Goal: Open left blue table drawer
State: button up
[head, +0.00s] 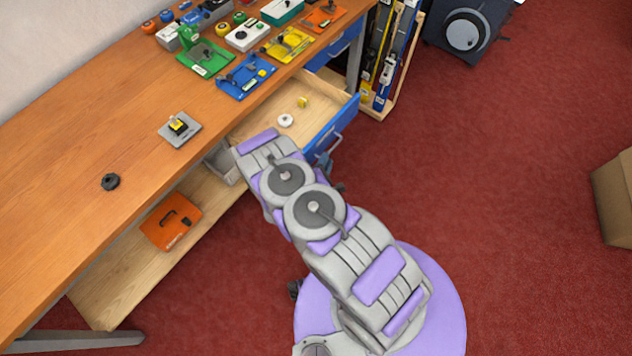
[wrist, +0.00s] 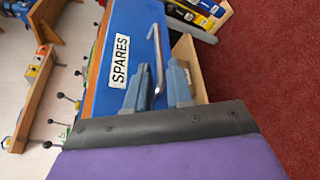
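The left blue table drawer (head: 333,126) is pulled out from under the bench in the head view; its wooden inside shows. In the wrist view its blue front (wrist: 122,55) carries a "SPARES" label and a grey bar handle (wrist: 155,45). My gripper (wrist: 159,78) is open, with one blue-grey finger on each side of the handle's near end and visible gaps between. In the head view my arm hides most of the gripper, at the drawer front.
A white roll (head: 285,120) and a small yellow piece (head: 303,102) lie in the drawer. Another blue drawer (head: 334,48) sits further right under the bench. A wooden rack (head: 388,60) stands beyond it. Red floor is clear to the right, up to a cardboard box (head: 613,197).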

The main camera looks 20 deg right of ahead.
jog(key=v, duration=1.1)
jog(key=shift+a, duration=0.15)
jog(key=shift+f, duration=0.15)
